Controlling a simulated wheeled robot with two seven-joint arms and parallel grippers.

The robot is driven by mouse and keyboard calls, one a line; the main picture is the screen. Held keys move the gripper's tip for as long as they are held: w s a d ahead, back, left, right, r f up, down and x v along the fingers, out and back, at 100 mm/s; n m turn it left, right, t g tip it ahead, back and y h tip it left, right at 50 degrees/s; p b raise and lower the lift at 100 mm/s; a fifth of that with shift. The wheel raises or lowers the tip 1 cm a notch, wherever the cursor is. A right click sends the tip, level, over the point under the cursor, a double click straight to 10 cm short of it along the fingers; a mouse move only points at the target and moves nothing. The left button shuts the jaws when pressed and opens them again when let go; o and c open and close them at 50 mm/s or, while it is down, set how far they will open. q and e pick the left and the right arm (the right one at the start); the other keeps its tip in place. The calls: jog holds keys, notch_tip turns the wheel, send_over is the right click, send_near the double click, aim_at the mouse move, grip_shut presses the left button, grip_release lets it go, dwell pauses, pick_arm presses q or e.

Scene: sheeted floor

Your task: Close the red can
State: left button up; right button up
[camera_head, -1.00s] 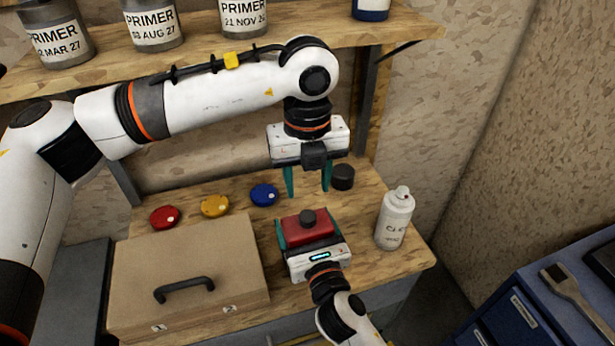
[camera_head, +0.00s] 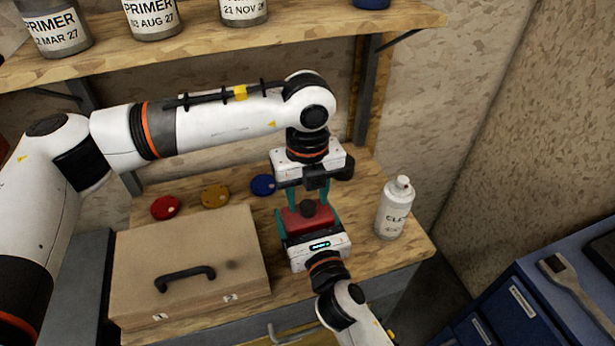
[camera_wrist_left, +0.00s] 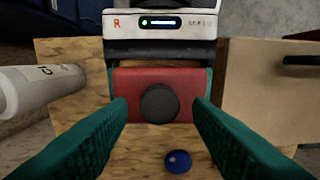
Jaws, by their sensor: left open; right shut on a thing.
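The red can (camera_head: 300,222) is a low red block-shaped can with a round black cap (camera_head: 308,208) on its top. In the left wrist view the can (camera_wrist_left: 130,84) and cap (camera_wrist_left: 159,104) are near the middle. I cannot tell how tightly the cap sits. My right gripper (camera_head: 310,220) is shut on the can, its teal fingers along the can's two sides. My left gripper (camera_head: 308,198) is open and points down over the can, one finger on each side of the cap with gaps between.
Red (camera_head: 165,207), yellow (camera_head: 215,196) and blue (camera_head: 263,185) lids lie on the bench behind a brown case (camera_head: 190,250). A dark round object (camera_head: 344,170) is partly hidden behind my left gripper. A white spray can (camera_head: 394,212) stands to the right. A shelf (camera_head: 300,30) with tins hangs above.

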pick_arm(q)
jog(key=shift+f, duration=0.8)
jog(key=shift+c, duration=0.4)
